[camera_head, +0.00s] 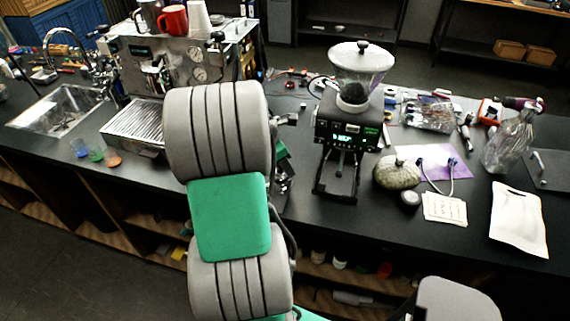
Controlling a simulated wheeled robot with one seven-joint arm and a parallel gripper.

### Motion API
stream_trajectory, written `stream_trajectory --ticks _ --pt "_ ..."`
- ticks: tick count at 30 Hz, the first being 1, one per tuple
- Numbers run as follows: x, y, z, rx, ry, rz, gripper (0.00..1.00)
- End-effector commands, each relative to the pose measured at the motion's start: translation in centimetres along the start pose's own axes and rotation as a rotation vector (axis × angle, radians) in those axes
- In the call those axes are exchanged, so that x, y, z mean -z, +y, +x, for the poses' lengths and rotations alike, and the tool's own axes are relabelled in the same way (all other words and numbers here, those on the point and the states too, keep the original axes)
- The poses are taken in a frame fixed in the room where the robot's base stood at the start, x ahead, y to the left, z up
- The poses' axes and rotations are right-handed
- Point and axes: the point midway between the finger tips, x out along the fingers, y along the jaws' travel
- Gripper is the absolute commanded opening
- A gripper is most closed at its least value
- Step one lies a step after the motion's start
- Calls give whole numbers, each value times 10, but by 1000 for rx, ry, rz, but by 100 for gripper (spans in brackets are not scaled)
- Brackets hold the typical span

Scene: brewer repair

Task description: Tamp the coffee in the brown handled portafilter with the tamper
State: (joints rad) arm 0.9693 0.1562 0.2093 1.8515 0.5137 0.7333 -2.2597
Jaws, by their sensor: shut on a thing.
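My arm fills the middle of the head view and hides the counter behind it. My gripper is not visible; it may be behind the arm's grey and green links. I cannot make out the brown handled portafilter or any coffee in it. I cannot identify the tamper with certainty. A small round dark piece with a pale top (410,198) lies on the counter right of the grinder; I cannot tell what it is. Some small dark and green parts (282,165) show just right of my arm, partly hidden.
The espresso machine (190,65) stands left of my arm, with a red mug (173,19) on top. The coffee grinder (347,135) stands to the right. A grey-green squash-like object (397,173), a clear bottle (508,142) and a white pouch (518,220) occupy the right side.

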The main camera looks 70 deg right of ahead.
Motion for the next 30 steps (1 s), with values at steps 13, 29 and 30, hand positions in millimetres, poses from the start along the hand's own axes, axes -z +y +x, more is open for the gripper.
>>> stream_trajectory --ticks 13,29,30 --pt "2 0 5 -1 -1 0 0" --pt "4 0 10 0 0 -1 0" --pt "4 0 10 0 1 -1 0"
